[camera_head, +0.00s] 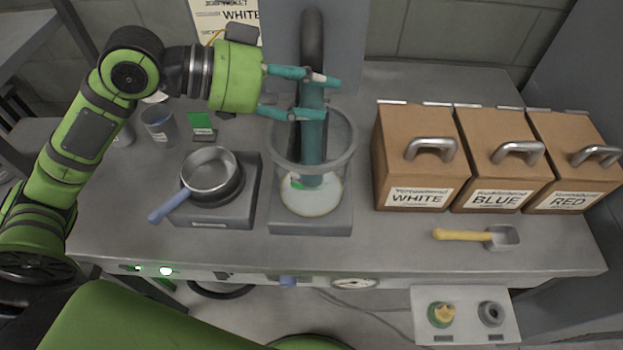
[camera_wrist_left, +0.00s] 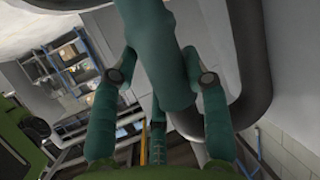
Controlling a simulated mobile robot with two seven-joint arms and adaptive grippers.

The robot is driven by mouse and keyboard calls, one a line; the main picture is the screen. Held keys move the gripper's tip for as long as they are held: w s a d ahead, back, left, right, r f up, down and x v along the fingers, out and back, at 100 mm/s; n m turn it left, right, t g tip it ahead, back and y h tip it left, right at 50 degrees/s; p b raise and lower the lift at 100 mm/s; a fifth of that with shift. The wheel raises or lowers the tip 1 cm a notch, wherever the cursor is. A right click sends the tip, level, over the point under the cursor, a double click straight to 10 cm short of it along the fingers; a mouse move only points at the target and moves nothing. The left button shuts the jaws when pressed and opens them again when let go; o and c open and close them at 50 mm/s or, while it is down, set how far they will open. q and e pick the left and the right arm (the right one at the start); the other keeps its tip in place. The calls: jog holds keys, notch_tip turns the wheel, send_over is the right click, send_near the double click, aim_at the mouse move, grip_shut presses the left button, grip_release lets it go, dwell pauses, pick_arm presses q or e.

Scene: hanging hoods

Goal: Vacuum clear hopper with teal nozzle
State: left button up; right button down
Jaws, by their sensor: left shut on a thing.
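The teal nozzle (camera_head: 313,145) hangs from a dark hose (camera_head: 313,40) and points down inside the clear hopper (camera_head: 343,150). Its lower end is near the pale material (camera_head: 322,203) at the hopper's bottom; whether it touches cannot be told. A small bright green bit (camera_head: 297,184) shows by its tip. My left gripper (camera_head: 322,97) is shut on the nozzle above the hopper's rim. The wrist view shows the nozzle (camera_wrist_left: 160,60) between the teal fingers (camera_wrist_left: 160,85). My right gripper is not in view.
A pan (camera_head: 210,172) with a blue handle sits on a grey block left of the hopper. Boxes labelled WHITE (camera_head: 415,165), BLUE (camera_head: 497,165) and RED (camera_head: 572,165) stand right. A yellow-handled scoop (camera_head: 480,236) lies before them. A control panel (camera_head: 466,316) is at the front.

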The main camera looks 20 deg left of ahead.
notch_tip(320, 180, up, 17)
jog(key=p, duration=1.6)
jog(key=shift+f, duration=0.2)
